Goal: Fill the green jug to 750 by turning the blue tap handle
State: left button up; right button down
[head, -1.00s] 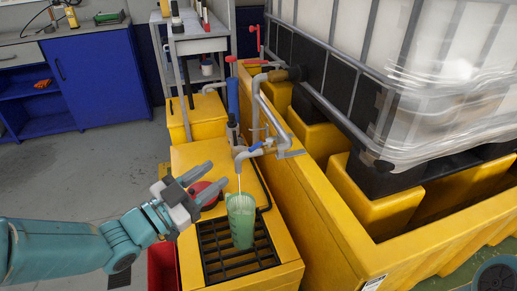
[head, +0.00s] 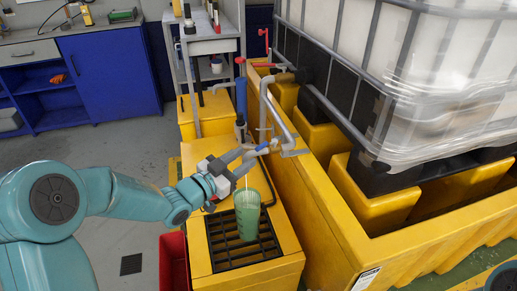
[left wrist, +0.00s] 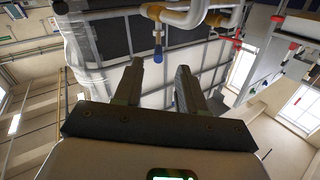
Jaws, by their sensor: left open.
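The green jug (head: 247,214) stands upright on the black grate (head: 225,256) of a yellow tray. A thin pale stream comes down into it from the tap above; its level marks are too small to read. The small blue tap handle (head: 262,146) sits on the grey pipe above the jug. My left gripper (head: 246,163) is open and empty in the head view, its fingers pointing at the tap, just left of and below the handle. In the left wrist view, the blue handle (left wrist: 157,48) shows beyond and between the open fingers (left wrist: 157,70), apart from them. My right gripper is out of view.
A large white caged tank (head: 440,80) stands in a yellow bund (head: 325,230) on the right. Grey pipes with red valve handles (head: 264,35) rise behind the tap. A red bin (head: 173,262) stands left of the tray. A grey trolley (head: 212,45) stands behind.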

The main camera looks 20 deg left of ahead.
aim_at(259, 146)
pick_arm(q)
jog(key=x, duration=0.6)
jog(key=shift+w+d, duration=0.2)
grip_shut()
